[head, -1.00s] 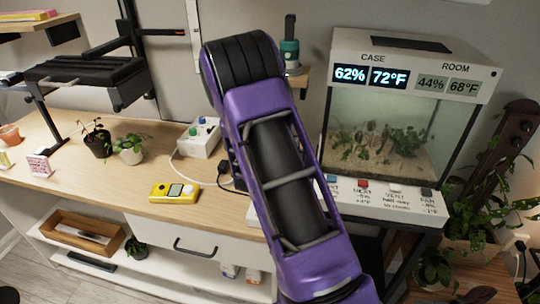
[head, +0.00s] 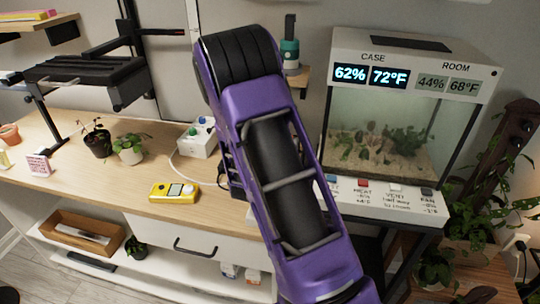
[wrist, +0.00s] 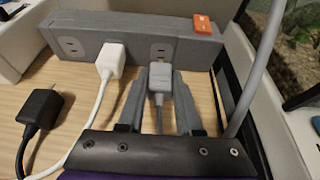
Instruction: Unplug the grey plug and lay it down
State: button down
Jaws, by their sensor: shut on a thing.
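In the wrist view, my gripper (wrist: 159,92) is shut on the grey plug (wrist: 159,84), with one finger on each side of it. The plug is at the front of the grey power strip (wrist: 135,40), below the right-hand outlet (wrist: 160,52), whose face shows above it. I cannot tell whether its prongs are still in the slots. A white plug (wrist: 110,58) sits in the strip to the left. In the head view, my arm hides the gripper and the grey plug.
A black plug (wrist: 40,108) lies loose on the wooden table at left. An orange switch (wrist: 203,25) is on the strip's right end. A grey cable (wrist: 262,62) rises at right. A yellow meter (head: 174,191) and a terrarium (head: 385,135) flank my arm.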

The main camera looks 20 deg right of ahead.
jog(key=shift+s+a, duration=0.45)
jog(key=shift+s, duration=0.2)
jog(key=shift+s+a, duration=0.4)
jog(key=shift+s, duration=0.25)
jog(key=shift+a+r, duration=0.1)
jog(key=shift+r, duration=0.05)
